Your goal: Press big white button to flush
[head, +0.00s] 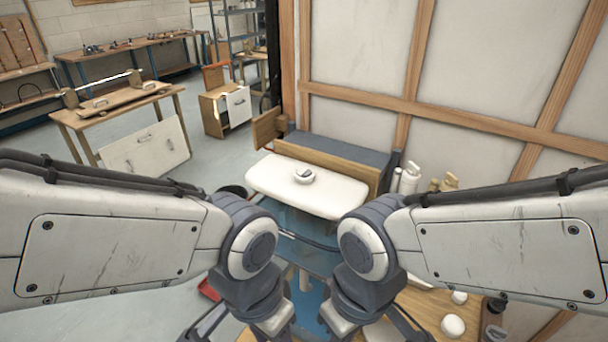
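The big white button (304,175) is a round, raised piece with a darker top part, on the white cistern lid (342,195) at the picture's middle. The lid is a wide, rounded white slab and looks level. Nothing touches the button. My two arms come in from the left and right and bend down at their joints in front of the lid. Their lower links run off the bottom edge. I cannot make out either gripper's fingertips, so whether they are open or shut does not show.
A dark grey box with a wooden front (325,157) stands right behind the lid. White bottles (409,178) stand to its right. A panelled wall (470,80) closes off the right side. A wooden workbench (120,98) stands at the left. Open floor (225,155) lies between.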

